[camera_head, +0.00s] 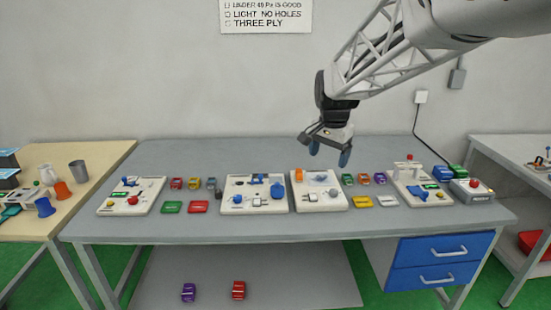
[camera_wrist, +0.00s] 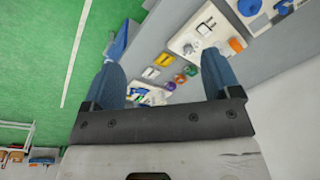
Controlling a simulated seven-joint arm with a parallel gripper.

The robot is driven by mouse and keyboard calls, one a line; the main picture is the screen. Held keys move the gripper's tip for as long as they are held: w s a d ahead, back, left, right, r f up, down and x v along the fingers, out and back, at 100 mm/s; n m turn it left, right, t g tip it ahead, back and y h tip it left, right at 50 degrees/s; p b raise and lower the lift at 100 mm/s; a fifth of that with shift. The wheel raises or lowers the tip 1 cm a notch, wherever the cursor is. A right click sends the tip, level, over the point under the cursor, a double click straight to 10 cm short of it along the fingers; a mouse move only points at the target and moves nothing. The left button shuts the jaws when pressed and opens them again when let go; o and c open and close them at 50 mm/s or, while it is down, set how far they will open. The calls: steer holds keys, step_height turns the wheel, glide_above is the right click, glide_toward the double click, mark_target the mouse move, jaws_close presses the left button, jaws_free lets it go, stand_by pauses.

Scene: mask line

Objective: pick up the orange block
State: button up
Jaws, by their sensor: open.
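A small upright orange piece (camera_head: 298,175) stands at the back left corner of the white board right of centre on the grey table. It also shows in the wrist view (camera_wrist: 236,44), right of my fingers. A small orange-red piece (camera_head: 363,179) sits between a green and a purple one to the right of that board; in the wrist view it (camera_wrist: 181,78) lies between my fingers. I cannot tell which is the orange block. My gripper (camera_head: 330,152) is open and empty, well above the table. Its two blue fingers (camera_wrist: 161,65) are spread wide.
White boards with fittings (camera_head: 253,207) line the table. Yellow (camera_head: 363,202) and white (camera_head: 387,201) flat pieces lie in front of the small row. A switch box (camera_head: 470,190) is at right. The table's front strip is clear.

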steer(key=w+f+m, duration=0.2)
steer(key=w+f, duration=0.1)
steer(key=w, duration=0.8)
steer(key=m+g, duration=0.1)
steer(key=m, duration=0.6)
glide_above(299, 170)
steer(key=f, duration=1.2)
steer(key=s+f, duration=0.1)
steer(key=f, duration=0.5)
steer(key=shift+w+f+m, duration=0.3)
steer(key=shift+f, duration=1.3)
steer(key=shift+f, duration=0.1)
steer(key=shift+w+f, duration=0.1)
steer(key=shift+f, duration=2.4)
